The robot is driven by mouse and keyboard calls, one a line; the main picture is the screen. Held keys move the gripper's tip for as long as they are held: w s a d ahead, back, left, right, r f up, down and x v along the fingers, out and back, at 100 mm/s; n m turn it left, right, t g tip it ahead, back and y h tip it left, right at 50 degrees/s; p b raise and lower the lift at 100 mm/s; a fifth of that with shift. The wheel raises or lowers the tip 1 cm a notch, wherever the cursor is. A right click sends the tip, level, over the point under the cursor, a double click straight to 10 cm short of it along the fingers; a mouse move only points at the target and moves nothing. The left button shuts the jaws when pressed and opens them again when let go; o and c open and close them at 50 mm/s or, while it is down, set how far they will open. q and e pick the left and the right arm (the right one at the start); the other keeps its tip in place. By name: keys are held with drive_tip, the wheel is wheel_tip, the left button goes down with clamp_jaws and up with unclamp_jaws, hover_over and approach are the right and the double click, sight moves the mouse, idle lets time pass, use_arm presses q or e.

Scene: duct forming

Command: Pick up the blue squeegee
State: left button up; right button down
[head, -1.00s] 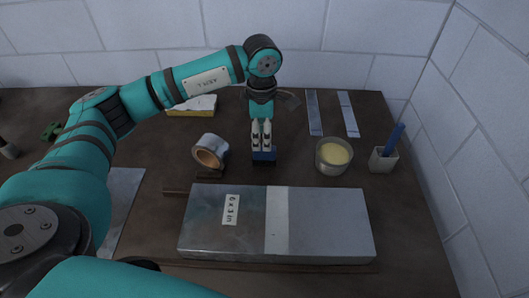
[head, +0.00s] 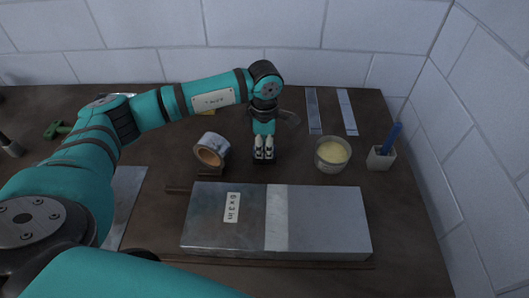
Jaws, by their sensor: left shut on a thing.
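My left gripper (head: 263,155) points down at the middle of the table, behind the metal duct. It is shut on a small dark-blue block at its fingertips, which I take to be the blue squeegee (head: 263,160). The fingers cover most of it, and only a dark lower edge shows. I cannot tell whether it touches the table. My right gripper is not in view.
A grey duct (head: 330,220) labelled 6 x 3 in lies in front. A tape roll (head: 211,150) stands left of the gripper. A tub of pale paste (head: 333,153) and a cup (head: 380,160) with a blue handle (head: 391,138) stand right. Two metal strips (head: 313,110) lie behind.

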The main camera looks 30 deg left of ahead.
sight(264, 146)
use_arm(q)
drive_tip(key=shift+r, duration=0.1)
clamp_jaws()
drive_tip(key=shift+r, duration=0.25)
wheel_tip(264, 146, up, 9)
drive_tip(key=shift+r+b, duration=0.2)
drive_tip(key=shift+b, duration=1)
